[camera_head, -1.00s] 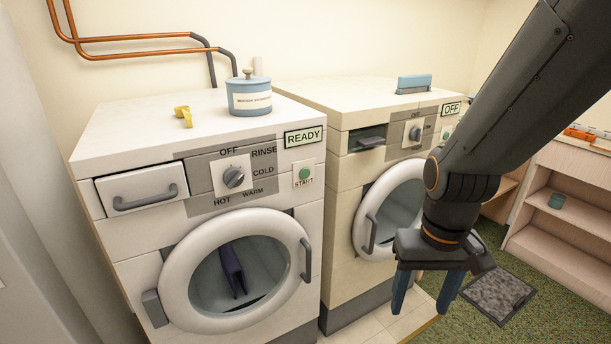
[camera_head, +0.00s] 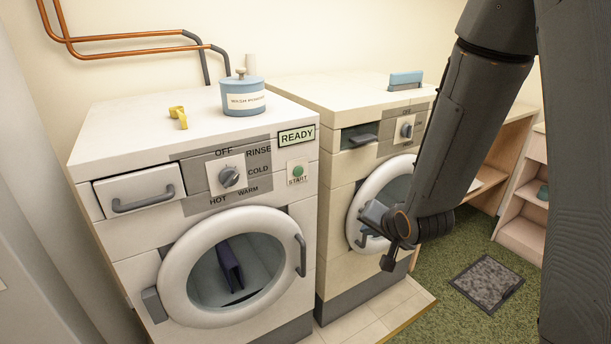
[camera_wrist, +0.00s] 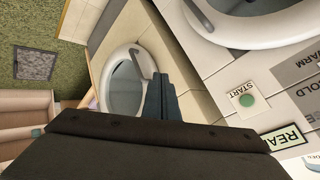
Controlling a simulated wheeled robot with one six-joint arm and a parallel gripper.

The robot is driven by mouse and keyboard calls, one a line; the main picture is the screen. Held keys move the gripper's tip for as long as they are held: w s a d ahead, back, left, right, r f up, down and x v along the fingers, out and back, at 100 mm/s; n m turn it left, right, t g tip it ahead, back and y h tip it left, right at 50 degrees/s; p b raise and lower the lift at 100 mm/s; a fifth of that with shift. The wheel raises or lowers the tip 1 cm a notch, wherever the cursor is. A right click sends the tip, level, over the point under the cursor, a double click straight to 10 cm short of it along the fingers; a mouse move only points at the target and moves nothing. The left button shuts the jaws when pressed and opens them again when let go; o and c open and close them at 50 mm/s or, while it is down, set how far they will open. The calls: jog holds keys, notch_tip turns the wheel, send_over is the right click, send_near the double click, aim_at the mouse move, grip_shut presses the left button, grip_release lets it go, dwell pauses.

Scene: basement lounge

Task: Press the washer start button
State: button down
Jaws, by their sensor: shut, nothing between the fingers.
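The washer (camera_head: 90,155) on the left is white, with a READY display (camera_head: 297,136), a dial (camera_head: 229,177) and a closed round door (camera_head: 175,280). Its green START button (camera_head: 298,171) sits on a pale plate below the display. The button also shows in the wrist view (camera_wrist: 247,100), to the right of the fingers. My gripper (camera_head: 372,216) is in front of the second machine, right of and below the button, apart from it. In the wrist view, my gripper's blue-grey fingers (camera_wrist: 160,80) are together and empty. Nothing covers the button.
A second cream machine (camera_head: 335,200) with a round door stands close on the right, behind my gripper. A blue-lidded tub (camera_head: 243,97) and a yellow item (camera_head: 179,117) rest on the washer. A grey mat (camera_head: 487,283) lies on green carpet, with shelves (camera_head: 520,205) at right.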

aim_at(299, 172)
jog(key=w+a+r+m+t+y+p, duration=0.2)
jog(key=a+r+m+t+y, duration=0.4)
jog(key=a, duration=0.3)
jog(key=shift+r+y, duration=0.45)
jog(key=shift+y, duration=0.35)
jog(key=p+x, duration=0.4)
jog(key=x, duration=1)
jog(key=shift+d+r, duration=0.1)
